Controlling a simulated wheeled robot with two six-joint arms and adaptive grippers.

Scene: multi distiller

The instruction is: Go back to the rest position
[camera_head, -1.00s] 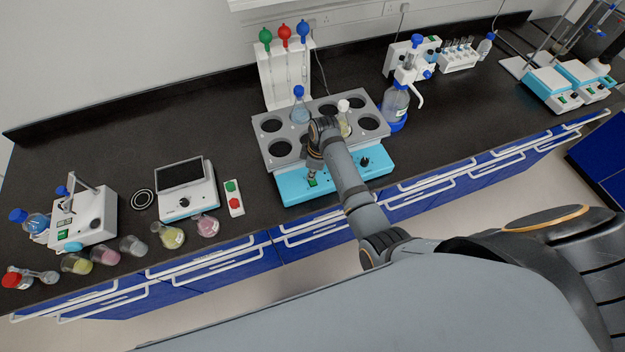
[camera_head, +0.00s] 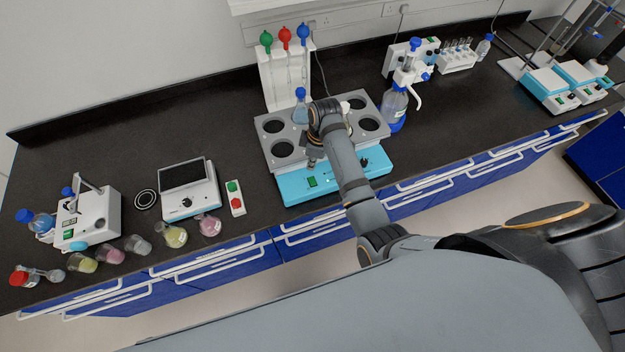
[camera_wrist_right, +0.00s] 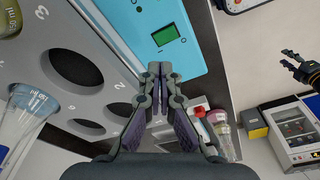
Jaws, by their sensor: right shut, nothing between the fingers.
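My right gripper (camera_head: 313,160) hangs over the front of the teal water bath (camera_head: 292,188), with my right arm reaching in from the lower right. In the right wrist view its two fingers (camera_wrist_right: 159,72) are together at the tips with nothing between them.
A blue-stoppered flask (camera_head: 300,114) stands in a back well of the bath; another flask (camera_head: 344,106) is mostly hidden behind my wrist. A pipette stand (camera_head: 276,80) is behind. A bottle dispenser (camera_head: 394,105) stands right. Several flasks (camera_head: 175,236) line the counter's front left.

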